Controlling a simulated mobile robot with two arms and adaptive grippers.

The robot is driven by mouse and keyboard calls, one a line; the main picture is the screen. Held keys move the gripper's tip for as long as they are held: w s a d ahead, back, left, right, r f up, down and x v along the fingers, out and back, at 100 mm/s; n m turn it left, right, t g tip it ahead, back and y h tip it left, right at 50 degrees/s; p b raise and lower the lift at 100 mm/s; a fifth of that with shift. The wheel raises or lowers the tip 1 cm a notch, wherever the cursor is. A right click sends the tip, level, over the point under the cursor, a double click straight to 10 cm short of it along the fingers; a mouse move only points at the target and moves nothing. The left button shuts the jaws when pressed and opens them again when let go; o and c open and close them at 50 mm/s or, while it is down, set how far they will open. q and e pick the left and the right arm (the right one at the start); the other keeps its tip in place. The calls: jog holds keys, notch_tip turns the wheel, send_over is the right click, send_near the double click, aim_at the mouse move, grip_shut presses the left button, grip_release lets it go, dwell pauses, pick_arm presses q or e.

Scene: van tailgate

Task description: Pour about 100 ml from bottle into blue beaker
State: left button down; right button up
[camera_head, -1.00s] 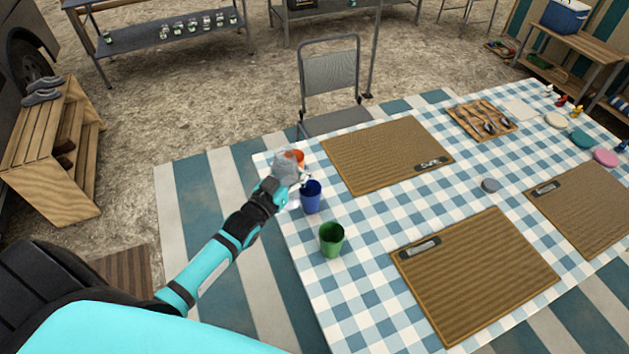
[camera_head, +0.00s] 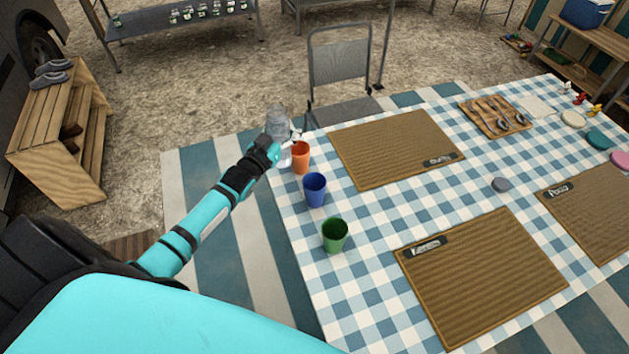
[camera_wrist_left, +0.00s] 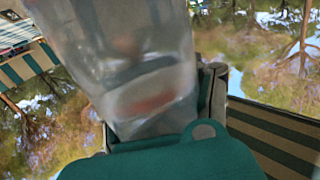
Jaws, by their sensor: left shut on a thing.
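My left gripper (camera_head: 284,146) is shut on a clear bottle (camera_head: 277,122), near the far left corner of the table. The bottle looks about upright in the head view. It also fills the upper middle of the left wrist view (camera_wrist_left: 135,70), where it is blurred and its liquid level cannot be read. The blue beaker (camera_head: 315,190) stands upright on the checked cloth, nearer to me than the gripper and apart from it. What is inside it cannot be told. My right gripper is out of view.
An orange cup (camera_head: 301,158) stands right beside my left gripper. A green cup (camera_head: 334,235) stands nearer than the blue beaker. Brown placemats (camera_head: 398,150) lie to the right on the checked table (camera_head: 375,240). A grey chair (camera_head: 340,70) stands behind the table.

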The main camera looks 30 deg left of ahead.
pick_arm(q)
jog(key=shift+d+f+m+b, duration=0.2)
jog(key=shift+f+m+b, duration=0.75)
jog(key=shift+f+b, duration=0.7)
jog(key=shift+d+f+m+b, duration=0.2)
jog(key=shift+f+m+b, duration=0.75)
jog(key=shift+f+b, duration=0.7)
jog(key=shift+d+r+m+t+b, duration=0.25)
jog(key=shift+r+m+b, duration=0.2)
jog(key=shift+m+b, duration=0.3)
jog(key=m+b, duration=0.1)
jog(key=m, duration=0.1)
jog(key=m+b, duration=0.1)
jog(key=m, duration=0.1)
jog(key=m+h+b, duration=0.1)
jog(key=m, duration=0.1)
jog(key=shift+a+r+t+b, duration=0.1)
jog(key=shift+r+t+b, duration=0.2)
jog(key=shift+b, duration=0.1)
jog(key=shift+r+m, duration=0.35)
jog(key=shift+m, duration=0.1)
jog(key=shift+a+r+m, duration=0.1)
jog(key=shift+r+m, duration=0.15)
jog(key=shift+m, duration=0.05)
jog(key=shift+f+m+b, duration=0.1)
jog(key=shift+m+b, duration=0.7)
jog(key=shift+m, duration=0.2)
jog(key=shift+s+d+m+h, duration=0.1)
jog(key=shift+d+m+h, duration=0.2)
jog(key=shift+m, duration=0.4)
